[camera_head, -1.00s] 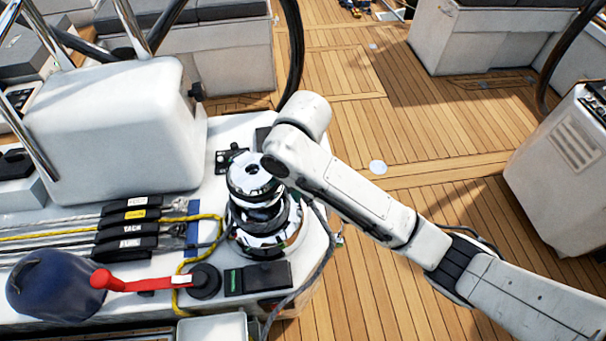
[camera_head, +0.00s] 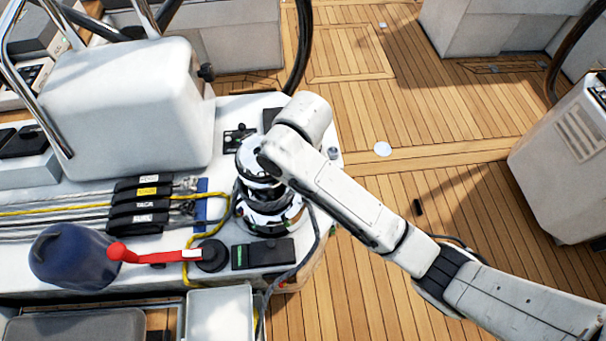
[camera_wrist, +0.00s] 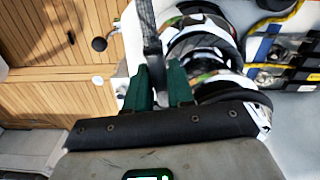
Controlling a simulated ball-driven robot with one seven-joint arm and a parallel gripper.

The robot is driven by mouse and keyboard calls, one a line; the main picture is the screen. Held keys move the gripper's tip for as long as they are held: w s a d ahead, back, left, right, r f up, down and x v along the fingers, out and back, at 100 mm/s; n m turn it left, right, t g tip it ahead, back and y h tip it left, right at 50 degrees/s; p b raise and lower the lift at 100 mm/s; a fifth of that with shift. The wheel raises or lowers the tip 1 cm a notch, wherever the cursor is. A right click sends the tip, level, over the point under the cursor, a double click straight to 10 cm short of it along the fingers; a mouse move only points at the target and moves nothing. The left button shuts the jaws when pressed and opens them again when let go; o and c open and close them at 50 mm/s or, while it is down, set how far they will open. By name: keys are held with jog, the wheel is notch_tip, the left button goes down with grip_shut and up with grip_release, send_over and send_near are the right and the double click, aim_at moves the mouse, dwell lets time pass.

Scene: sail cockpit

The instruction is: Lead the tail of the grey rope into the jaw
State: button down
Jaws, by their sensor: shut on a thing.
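The winch (camera_head: 268,218), chrome and black, stands on the white coaming in the head view. Its stacked discs also show right of my gripper in the wrist view (camera_wrist: 205,45). The jaw is the groove near its top; its opening is not clear. The grey rope (camera_head: 309,250) leaves the winch and hangs over the coaming edge. In the wrist view the grey rope (camera_wrist: 151,35) runs up from between the green fingers of my gripper (camera_wrist: 163,80), shut on it close beside the winch. In the head view my gripper is hidden behind my arm and the winch.
A red-handled lever (camera_head: 155,257) and a dark blue bag-like thing (camera_head: 72,257) lie left of the winch. Rope clutches (camera_head: 140,205) with a yellow rope (camera_head: 222,215) are behind them. A black box (camera_head: 262,254) sits before the winch. Open teak deck (camera_head: 450,150) lies right.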

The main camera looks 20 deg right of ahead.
jog(key=shift+s+a+r+p, duration=0.1)
jog(key=shift+a+r+p, duration=0.05)
jog(key=shift+a+p, duration=0.15)
jog(key=shift+s+a+m+p, duration=0.15)
jog(key=shift+s+a+m, duration=0.1)
jog(key=shift+a+m, duration=0.25)
jog(key=shift+s+a+m+p, duration=0.2)
jog(key=shift+a+m, duration=0.15)
jog(key=shift+m, duration=0.25)
jog(key=shift+c, duration=2.1)
grip_release()
jog(key=shift+d, duration=0.1)
notch_tip(320, 180, up, 9)
